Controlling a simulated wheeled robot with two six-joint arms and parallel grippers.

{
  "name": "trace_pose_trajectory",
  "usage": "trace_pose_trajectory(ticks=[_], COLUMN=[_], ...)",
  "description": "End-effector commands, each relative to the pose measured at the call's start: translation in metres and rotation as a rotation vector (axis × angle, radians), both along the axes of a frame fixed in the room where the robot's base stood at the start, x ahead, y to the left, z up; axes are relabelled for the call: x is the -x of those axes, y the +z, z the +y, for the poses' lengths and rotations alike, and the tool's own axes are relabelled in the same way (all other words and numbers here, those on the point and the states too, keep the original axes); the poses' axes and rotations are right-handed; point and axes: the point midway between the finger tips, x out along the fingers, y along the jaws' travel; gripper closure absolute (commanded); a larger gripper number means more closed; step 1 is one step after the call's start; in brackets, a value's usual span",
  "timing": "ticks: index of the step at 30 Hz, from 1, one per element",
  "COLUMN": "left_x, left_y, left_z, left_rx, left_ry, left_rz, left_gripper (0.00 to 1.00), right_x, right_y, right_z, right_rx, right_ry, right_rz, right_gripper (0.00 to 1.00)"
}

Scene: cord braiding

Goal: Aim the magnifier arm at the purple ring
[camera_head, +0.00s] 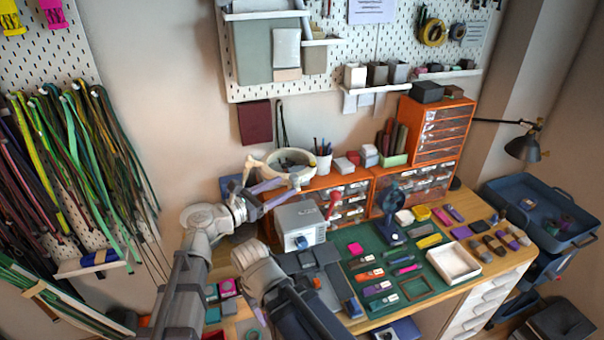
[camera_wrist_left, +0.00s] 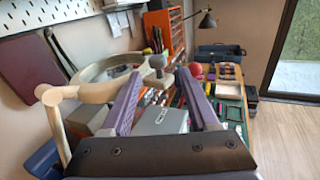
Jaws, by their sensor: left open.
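The magnifier arm is a cream jointed arm with a round ring head (camera_head: 291,161) above the back left of the bench. In the left wrist view its ring (camera_wrist_left: 88,73) fills the upper left, with a grey knob (camera_wrist_left: 156,62) at its near right side. My left gripper (camera_head: 284,188) is open at the magnifier. In the wrist view its purple fingers stand either side of the knob; contact cannot be told. My right gripper is out of view.
A grey box (camera_head: 299,221) stands just below the magnifier. Orange drawer units (camera_head: 439,135) and a pen cup (camera_head: 323,160) stand behind. The green mat (camera_head: 380,243) carries several small items and a white tray (camera_head: 471,267). The blue tray (camera_head: 557,240) stands beyond the bench's right end.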

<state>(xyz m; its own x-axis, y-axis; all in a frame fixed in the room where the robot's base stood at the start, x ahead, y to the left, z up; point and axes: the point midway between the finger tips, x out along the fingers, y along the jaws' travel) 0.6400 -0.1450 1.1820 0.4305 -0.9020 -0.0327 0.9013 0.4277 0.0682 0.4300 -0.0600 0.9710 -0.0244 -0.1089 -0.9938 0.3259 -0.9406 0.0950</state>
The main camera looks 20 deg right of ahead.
Motion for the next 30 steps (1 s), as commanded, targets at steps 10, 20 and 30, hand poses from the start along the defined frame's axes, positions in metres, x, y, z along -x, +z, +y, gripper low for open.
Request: trace_pose_trajectory(ticks=[10, 20, 30], left_x=[-0.008, -0.03, -0.038], left_y=[0.007, 0.007, 0.007], left_z=[-0.011, -0.055, -0.073], left_rx=[0.062, 0.06, 0.059], left_ry=[0.01, 0.009, 0.01], left_rz=[0.05, 0.048, 0.047], left_gripper=[0.39, 0.39, 0.39], right_x=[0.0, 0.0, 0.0], right_y=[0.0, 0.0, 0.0], right_z=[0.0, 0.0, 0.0], right_rx=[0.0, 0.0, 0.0], right_ry=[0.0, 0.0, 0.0], right_rz=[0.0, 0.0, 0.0], right_gripper=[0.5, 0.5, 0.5])
